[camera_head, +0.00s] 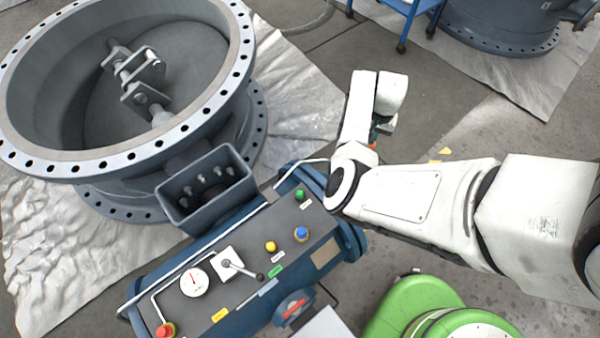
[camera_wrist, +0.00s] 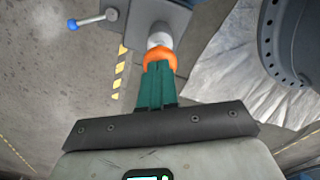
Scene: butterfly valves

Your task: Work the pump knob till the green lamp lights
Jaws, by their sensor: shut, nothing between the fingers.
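In the wrist view my gripper (camera_wrist: 158,68) has its green fingers shut and empty. An orange round knob (camera_wrist: 160,58) on a pale stem lies right at the fingertips; I cannot tell if they touch. In the head view my arm hides most of the gripper and this knob. The blue control console (camera_head: 235,270) is at lower centre. A green dome (camera_head: 299,195) near its far end looks dark. A blue knob (camera_head: 301,233) and a yellow button (camera_head: 271,246) are also on it. The labels are unreadable, so I cannot tell which knob is the pump's.
The console also has a white gauge (camera_head: 194,283), a black-ended lever (camera_head: 240,267) and a red button (camera_head: 165,330). A big flanged valve (camera_head: 130,160) stands at left. In the wrist view a blue-tipped lever (camera_wrist: 92,20) sticks out from a grey block (camera_wrist: 165,12).

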